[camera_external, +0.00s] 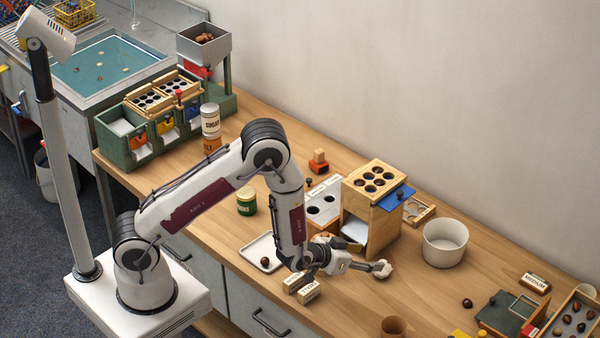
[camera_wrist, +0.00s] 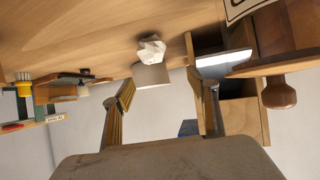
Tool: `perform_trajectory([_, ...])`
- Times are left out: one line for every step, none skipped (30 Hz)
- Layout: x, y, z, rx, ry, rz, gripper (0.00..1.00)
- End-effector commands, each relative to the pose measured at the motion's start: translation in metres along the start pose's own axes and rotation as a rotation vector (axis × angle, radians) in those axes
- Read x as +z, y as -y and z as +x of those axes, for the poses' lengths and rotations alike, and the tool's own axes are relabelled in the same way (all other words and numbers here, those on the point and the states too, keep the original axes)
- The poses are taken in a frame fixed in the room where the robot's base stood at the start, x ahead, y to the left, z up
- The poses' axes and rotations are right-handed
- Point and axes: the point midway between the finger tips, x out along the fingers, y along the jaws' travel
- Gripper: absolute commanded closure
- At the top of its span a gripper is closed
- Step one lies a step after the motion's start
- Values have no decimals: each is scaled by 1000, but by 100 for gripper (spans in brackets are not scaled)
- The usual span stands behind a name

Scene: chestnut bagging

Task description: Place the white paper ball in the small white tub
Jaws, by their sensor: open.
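The white paper ball (camera_external: 382,270) rests on the wooden bench, just beyond my fingertips. In the wrist view the ball (camera_wrist: 151,50) lies ahead of the gap between the fingers, nearer the left one. The white tub (camera_external: 445,254) stands upright on the bench, behind and to the right of the ball. A pale tub-like shape (camera_wrist: 152,76), probably this tub, shows partly behind the ball in the wrist view. My gripper (camera_external: 368,266) is low over the bench, pointing right. Its fingers (camera_wrist: 161,84) are spread with nothing between them.
A wooden box with a holed top (camera_external: 374,178) and blue flap stands close behind my gripper. Small labelled blocks (camera_external: 308,292) and a white tray (camera_external: 262,244) lie to its left. A brown cup (camera_external: 393,327) stands in front. Bench between ball and tub looks clear.

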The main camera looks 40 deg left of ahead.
Motion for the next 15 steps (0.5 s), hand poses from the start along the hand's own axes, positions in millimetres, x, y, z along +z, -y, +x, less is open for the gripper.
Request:
perform_trajectory([8,-2,2,-2,-5,8,41])
perform_trajectory([11,-3,4,-3,-9,12,41])
perform_trajectory([15,-4,5,-4,-16,17,41])
perform_trajectory([17,-4,6,-5,-20,20,41])
perform_trajectory([19,-5,6,-5,-24,23,41])
perform_trajectory([21,-6,7,-6,-28,26,41])
perform_trajectory([23,-6,8,-7,-31,28,41])
perform_trajectory([24,-6,8,-7,-34,30,41])
perform_trajectory([24,-7,8,-7,-37,31,41])
perform_trajectory([25,-7,8,-7,-39,32,41])
perform_trajectory([26,-7,9,-8,-40,33,41])
perform_trajectory([26,-7,9,-8,-41,34,41])
perform_trajectory([26,-7,9,-8,-41,34,41])
perform_trajectory([26,-7,9,-8,-41,34,41])
perform_trajectory([26,-7,9,-8,-41,34,41])
